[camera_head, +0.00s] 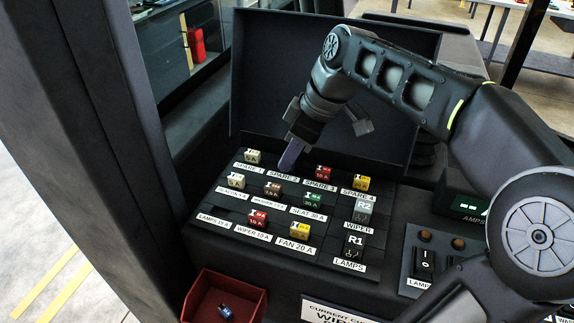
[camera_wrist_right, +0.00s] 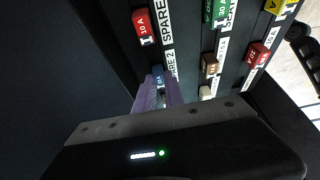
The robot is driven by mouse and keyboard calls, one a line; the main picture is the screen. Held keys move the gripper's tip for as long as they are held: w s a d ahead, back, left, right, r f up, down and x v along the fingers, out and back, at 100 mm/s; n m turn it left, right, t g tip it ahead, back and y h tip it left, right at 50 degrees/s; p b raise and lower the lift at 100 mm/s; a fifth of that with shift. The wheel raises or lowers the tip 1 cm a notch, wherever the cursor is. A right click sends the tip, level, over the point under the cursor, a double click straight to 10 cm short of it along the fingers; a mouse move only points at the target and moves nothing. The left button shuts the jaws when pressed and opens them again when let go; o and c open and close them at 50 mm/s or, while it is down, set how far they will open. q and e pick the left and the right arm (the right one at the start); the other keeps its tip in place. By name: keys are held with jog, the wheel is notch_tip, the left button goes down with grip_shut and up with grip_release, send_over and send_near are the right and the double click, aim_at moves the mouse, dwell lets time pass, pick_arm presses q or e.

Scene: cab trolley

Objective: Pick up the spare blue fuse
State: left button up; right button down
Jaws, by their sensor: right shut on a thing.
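The spare blue fuse (camera_wrist_right: 158,76) shows in the right wrist view between my purple fingertips, beside the SPARE 2 label. My right gripper (camera_head: 290,156) reaches down to the SPARE 2 place in the back row of the fuse panel (camera_head: 208,205). It also shows in the right wrist view (camera_wrist_right: 160,92), shut on the blue fuse. In the head view the fingers hide this fuse. I cannot tell whether it still sits in its slot. My left gripper is not in view.
A cream fuse (camera_head: 253,156) and a red fuse (camera_head: 323,172) flank the gripper. More coloured fuses and two relays stand in front. A red tray (camera_head: 262,301) at the front holds another blue fuse (camera_head: 226,312). The raised lid (camera_head: 270,60) stands behind the panel. Switches (camera_head: 424,262) are at right.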

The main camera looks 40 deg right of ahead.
jog(key=shift+r, duration=0.15)
jog(key=shift+r, duration=0.55)
notch_tip(320, 180, up, 6)
jog(key=s+a, duration=1)
jog(key=a, duration=0.5)
jog(key=shift+s+f, duration=0.15)
jog(key=shift+f, duration=0.05)
jog(key=shift+d, duration=0.1)
